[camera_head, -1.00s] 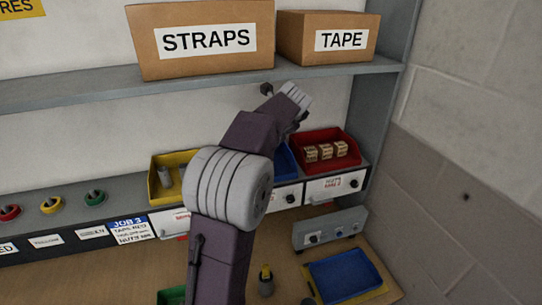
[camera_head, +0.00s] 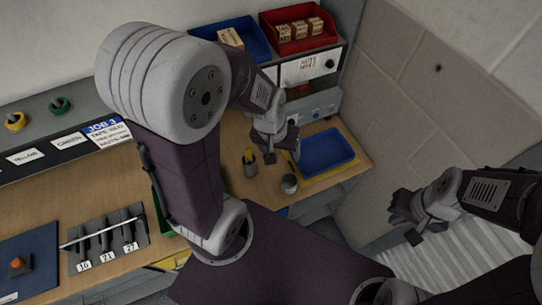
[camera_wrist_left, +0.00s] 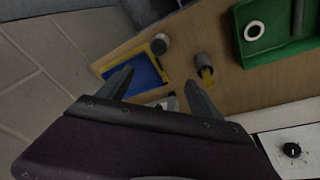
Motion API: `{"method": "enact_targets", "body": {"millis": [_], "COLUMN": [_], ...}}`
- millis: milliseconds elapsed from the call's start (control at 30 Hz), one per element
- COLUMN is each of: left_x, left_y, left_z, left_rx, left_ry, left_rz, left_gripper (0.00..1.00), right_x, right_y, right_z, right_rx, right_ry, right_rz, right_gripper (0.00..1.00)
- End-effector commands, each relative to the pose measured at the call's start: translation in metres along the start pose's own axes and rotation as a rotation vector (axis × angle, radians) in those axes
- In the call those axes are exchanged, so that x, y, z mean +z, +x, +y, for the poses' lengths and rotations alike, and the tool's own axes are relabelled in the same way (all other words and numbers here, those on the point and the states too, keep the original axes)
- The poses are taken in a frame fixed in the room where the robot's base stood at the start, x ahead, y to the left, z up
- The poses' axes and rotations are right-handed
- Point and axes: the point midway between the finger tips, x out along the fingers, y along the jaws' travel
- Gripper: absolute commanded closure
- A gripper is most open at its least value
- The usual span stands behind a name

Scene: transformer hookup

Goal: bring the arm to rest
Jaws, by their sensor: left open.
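My left arm arches across the head view from the lower middle. Its gripper (camera_head: 282,150) hangs over the right part of the workbench, pointing down. In the left wrist view its two fingers (camera_wrist_left: 157,90) are apart with nothing held between them. Below it lie a blue tray with a yellow border (camera_head: 328,153), a small grey cylinder (camera_head: 289,184) and a grey cup with a yellow piece (camera_head: 250,165). My right gripper (camera_head: 418,217) is at the right, off the bench in front of the wall; its jaw opening is unclear.
A red bin (camera_head: 300,38) with several small boxes and a blue bin (camera_head: 238,42) stand at the back. A green bin (camera_wrist_left: 290,48) is partly hidden behind my left arm. A rack of dark tools (camera_head: 107,240) sits at front left. The block wall (camera_head: 400,120) bounds the right.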

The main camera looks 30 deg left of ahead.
Motion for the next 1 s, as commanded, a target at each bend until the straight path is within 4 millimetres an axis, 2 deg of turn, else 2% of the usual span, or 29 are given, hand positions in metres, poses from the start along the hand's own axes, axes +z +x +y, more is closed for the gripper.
{"method": "enact_targets", "body": {"millis": [33, 133, 367, 467, 567, 800, 900, 1000], "left_x": [0.018, 0.036, 0.038, 0.039, 0.044, 0.061, 0.063, 0.061], "left_y": [0.002, 0.002, 0.002, 0.010, 0.033, 0.119, 0.129, 0.123], "left_z": [-0.007, -0.016, -0.017, -0.018, -0.020, -0.029, -0.030, -0.029], "left_rx": [-0.025, -0.055, -0.059, -0.059, -0.059, -0.058, -0.058, -0.058], "left_ry": [0.073, 0.157, 0.168, 0.167, 0.166, 0.164, 0.164, 0.164], "left_rz": [-0.048, -0.102, -0.108, -0.108, -0.107, -0.106, -0.106, -0.105], "left_gripper": [0.26, 0.26, 0.26, 0.26, 0.26, 0.26, 0.26, 0.26], "right_x": [0.000, 0.000, 0.000, 0.001, 0.003, 0.013, 0.014, 0.013], "right_y": [0.000, 0.000, 0.000, 0.007, 0.031, 0.119, 0.130, 0.123], "right_z": [0.000, 0.000, 0.000, 0.000, 0.001, 0.002, 0.003, 0.002], "right_rx": [0.000, 0.000, 0.000, 0.000, 0.000, 0.000, 0.000, 0.000], "right_ry": [0.000, 0.000, 0.000, 0.000, 0.000, 0.000, 0.000, 0.000], "right_rz": [0.000, 0.000, 0.000, 0.000, 0.000, -0.001, -0.001, 0.000], "right_gripper": [1.00, 1.00, 1.00, 1.00, 1.00, 1.00, 1.00, 1.00]}}
